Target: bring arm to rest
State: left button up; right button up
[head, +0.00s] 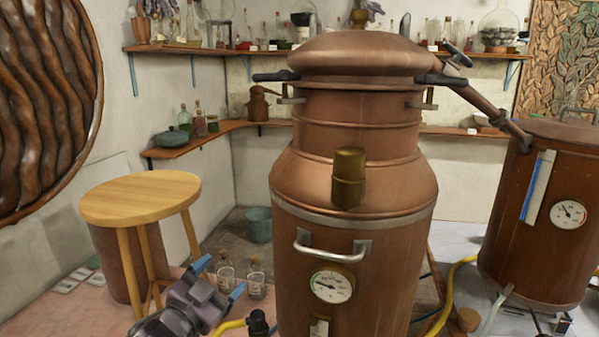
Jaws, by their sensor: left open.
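My left gripper (219,281) shows at the bottom of the head view, left of the large copper still (345,240). Its two blue-tipped fingers are spread apart, with nothing between them. It is in front of and to the right of a round wooden stool (140,197). In the picture it partly covers some glass bottles (255,283) on the floor; I cannot tell how far it is from them. My right gripper is not in view.
A second copper vessel (548,230) with a dial stands at the right, joined to the still by a pipe. A yellow hose (447,290) runs on the floor. A blue-grey bucket (258,224) stands in the corner. Wall shelves (190,142) hold bottles.

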pick_arm(q)
jog(key=s+a+f+n+g+y, duration=0.2)
jog(key=s+a+f+n, duration=0.1)
jog(key=s+f, duration=0.5)
jog(key=s+a+f+n+g+y, duration=0.2)
jog(key=s+a+f, duration=0.3)
jog(key=s+f, duration=0.3)
jog(key=s+a+f+n+g+y, duration=0.1)
jog(key=s+a+f+n+y, duration=0.3)
jog(key=s+f, duration=0.5)
notch_tip(320, 180, down, 4)
jog(key=shift+a+f+g, duration=0.2)
jog(key=shift+g, duration=0.2)
